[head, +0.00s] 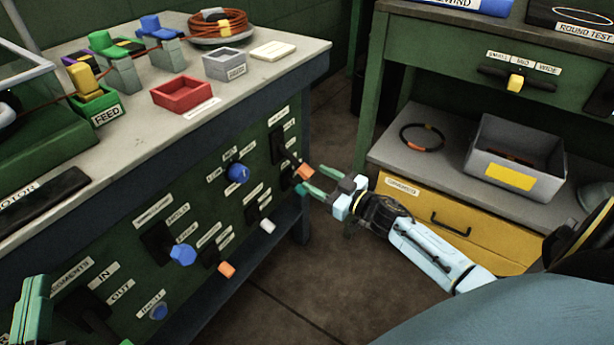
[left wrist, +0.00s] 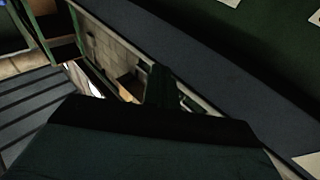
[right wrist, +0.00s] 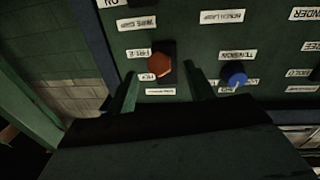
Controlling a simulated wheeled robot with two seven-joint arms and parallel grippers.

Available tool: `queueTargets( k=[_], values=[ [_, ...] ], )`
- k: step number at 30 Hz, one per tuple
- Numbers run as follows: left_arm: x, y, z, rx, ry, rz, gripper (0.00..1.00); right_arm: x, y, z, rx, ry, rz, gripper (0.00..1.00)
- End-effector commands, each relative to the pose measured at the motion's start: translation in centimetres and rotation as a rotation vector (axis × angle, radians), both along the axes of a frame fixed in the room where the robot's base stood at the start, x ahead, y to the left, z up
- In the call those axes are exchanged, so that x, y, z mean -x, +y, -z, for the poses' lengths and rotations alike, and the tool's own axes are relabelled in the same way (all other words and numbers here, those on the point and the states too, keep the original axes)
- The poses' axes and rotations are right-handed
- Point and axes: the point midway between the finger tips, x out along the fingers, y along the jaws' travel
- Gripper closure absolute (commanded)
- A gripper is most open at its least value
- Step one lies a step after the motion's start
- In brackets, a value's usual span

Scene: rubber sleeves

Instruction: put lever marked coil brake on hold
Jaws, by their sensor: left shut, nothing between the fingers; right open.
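A lever with an orange tip (head: 304,172) sits at the right end of the green panel on the bench front. In the right wrist view the orange lever (right wrist: 160,66) shows upside down, beside small labels that seem to read FREE and HOLD; its name label is too small to read. My right gripper (head: 310,178) is open, its fingertips close to this lever. In the right wrist view its fingers stand on either side of the lever, with no clear contact. My left gripper (head: 32,308) is shut and empty at the bottom left, only partly in view.
A red tray (head: 181,105) stands on the bench. A yellow drawer (head: 450,222) stands right of my right arm.

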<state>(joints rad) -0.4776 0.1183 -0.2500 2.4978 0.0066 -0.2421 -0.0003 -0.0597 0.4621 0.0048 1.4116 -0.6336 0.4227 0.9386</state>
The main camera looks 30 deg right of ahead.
Motion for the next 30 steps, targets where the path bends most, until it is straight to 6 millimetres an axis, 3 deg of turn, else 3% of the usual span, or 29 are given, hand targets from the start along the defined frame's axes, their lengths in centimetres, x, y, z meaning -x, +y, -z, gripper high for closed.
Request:
queueTargets(
  k=[9, 23, 30],
  values=[
    [1.3, -0.3, -3.6, 0.08, -0.252, 0.013, 1.0, -3.3, 1.0, 0.1, -0.001, -0.002, 0.001, 0.48],
    [1.8, -0.2, -4.5, 0.101, -0.322, 0.015, 1.0, -4.2, 1.3, 0.0, -0.001, 0.0, 0.001, 0.48],
    [1.8, -0.2, -4.5, 0.101, -0.32, 0.014, 1.0, -4.2, 1.3, 0.0, -0.001, 0.0, 0.001, 0.75]
  ],
)
